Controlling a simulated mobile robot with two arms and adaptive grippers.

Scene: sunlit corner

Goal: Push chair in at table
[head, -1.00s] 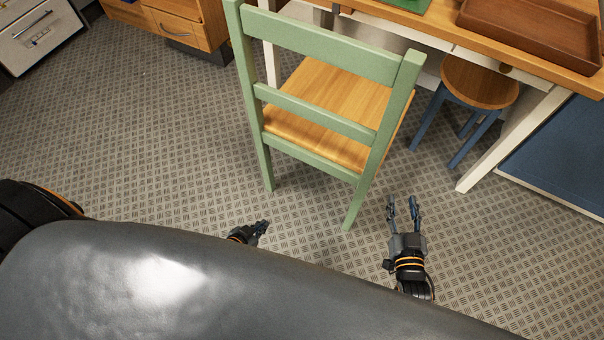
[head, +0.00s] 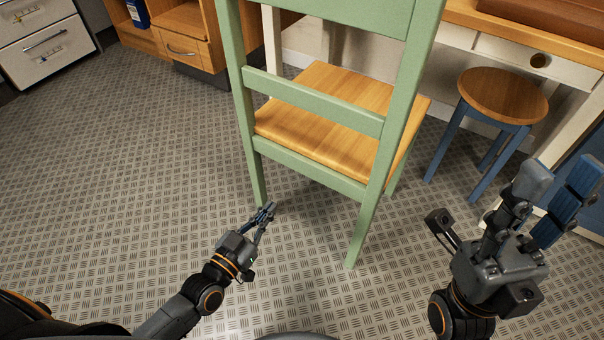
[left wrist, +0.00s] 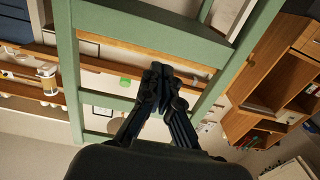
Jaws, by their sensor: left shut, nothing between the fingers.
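The chair (head: 310,98) has a green frame and a wooden seat. It stands upright, its back towards me, in front of the table (head: 500,20), which has a wooden top and white drawer front. My left gripper (head: 265,214) is shut and empty, low near the chair's left rear leg; I cannot tell whether it touches. In the left wrist view, the shut fingers (left wrist: 163,72) point towards the chair's green slats (left wrist: 150,32). My right gripper (head: 548,190) is open and empty, right of the chair and in front of the stool.
A round stool (head: 502,95) with blue legs stands right of the chair, near the table. A wooden cabinet (head: 175,38) and a white drawer unit (head: 42,45) stand at the back left. The patterned floor (head: 120,150) is clear on the left.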

